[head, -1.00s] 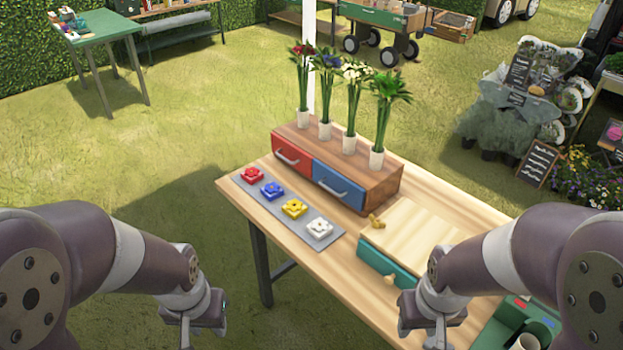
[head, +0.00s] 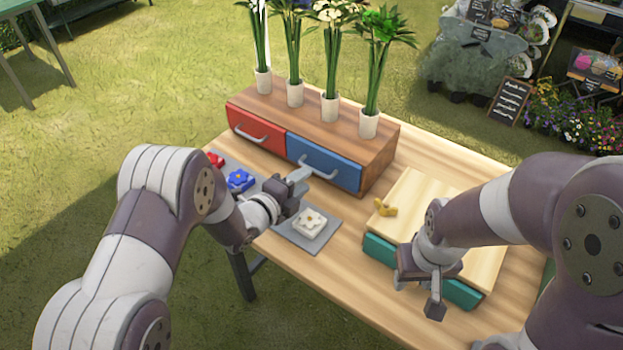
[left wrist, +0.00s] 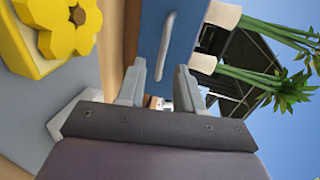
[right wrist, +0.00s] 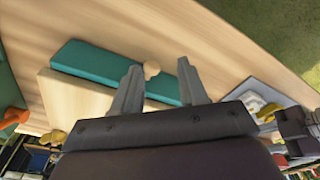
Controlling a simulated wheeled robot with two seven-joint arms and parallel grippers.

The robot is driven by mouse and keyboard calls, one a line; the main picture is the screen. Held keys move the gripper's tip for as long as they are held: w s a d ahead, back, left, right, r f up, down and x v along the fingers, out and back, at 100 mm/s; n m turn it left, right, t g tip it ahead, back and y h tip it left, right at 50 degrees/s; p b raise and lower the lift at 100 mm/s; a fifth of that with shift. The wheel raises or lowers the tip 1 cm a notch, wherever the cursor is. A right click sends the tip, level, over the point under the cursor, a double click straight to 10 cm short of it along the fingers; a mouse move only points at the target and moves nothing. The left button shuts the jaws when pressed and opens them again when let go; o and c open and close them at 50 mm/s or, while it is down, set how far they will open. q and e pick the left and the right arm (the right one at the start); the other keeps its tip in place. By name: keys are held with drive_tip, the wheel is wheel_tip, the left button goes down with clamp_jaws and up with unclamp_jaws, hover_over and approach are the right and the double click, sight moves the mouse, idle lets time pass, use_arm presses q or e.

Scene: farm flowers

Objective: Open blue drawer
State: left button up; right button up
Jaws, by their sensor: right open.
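The blue drawer (head: 338,170) is the right-hand drawer front of a wooden box on the table and looks shut. Its silver bar handle (left wrist: 168,45) shows in the left wrist view. My left gripper (head: 300,178) is just in front of the blue drawer, near the handle. In the left wrist view, its fingers (left wrist: 160,82) are apart and empty, below the handle. My right gripper (head: 435,308) is over the teal drawer front (head: 445,288). In the right wrist view its fingers (right wrist: 156,85) are open, with a pale knob (right wrist: 152,70) showing between them.
The red drawer (head: 256,131) is left of the blue one. Several vases of flowers stand on the box. A grey mat (head: 286,239) holds a white flower block (head: 310,222) and a blue one (head: 240,180). A yellow piece (head: 385,208) lies on the lighter box.

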sight(315, 172)
use_arm(q)
drive_tip(key=shift+b+x, duration=0.4)
drive_tip(key=shift+x, duration=1.85)
drive_tip(key=shift+s+r, duration=0.1)
drive_tip(key=shift+r, duration=0.05)
clamp_jaws()
